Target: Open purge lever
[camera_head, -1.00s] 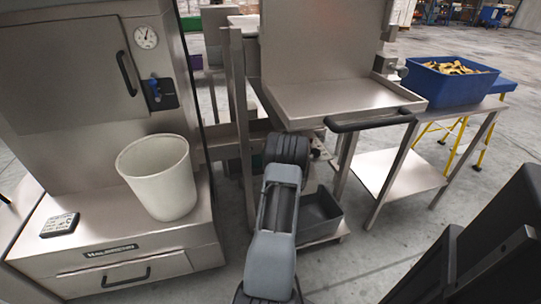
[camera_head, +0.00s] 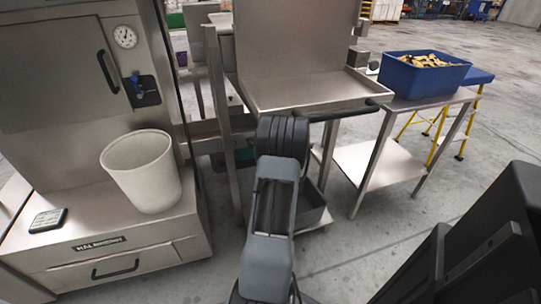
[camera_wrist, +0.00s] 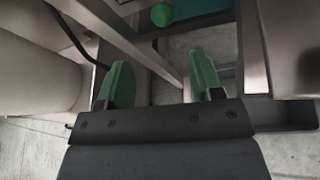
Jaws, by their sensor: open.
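A small blue lever (camera_head: 137,86) on a dark plate is mounted on the front of the steel cabinet (camera_head: 60,110), below a round dial gauge (camera_head: 125,37). I take it to be the purge lever; it stands roughly upright. My gripper (camera_wrist: 158,85) shows in the wrist view with its two green-padded fingers spread apart and nothing between them. In the head view my arm hides the gripper. The lever is not clearly visible in the wrist view.
A white bucket (camera_head: 142,172) and a small dark device (camera_head: 47,220) stand on the cabinet's ledge. A steel tray stand (camera_head: 300,93) with a black handle is at centre. A blue bin (camera_head: 425,78) of yellowish pieces sits on a table at right. Open floor (camera_head: 350,255) lies in front.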

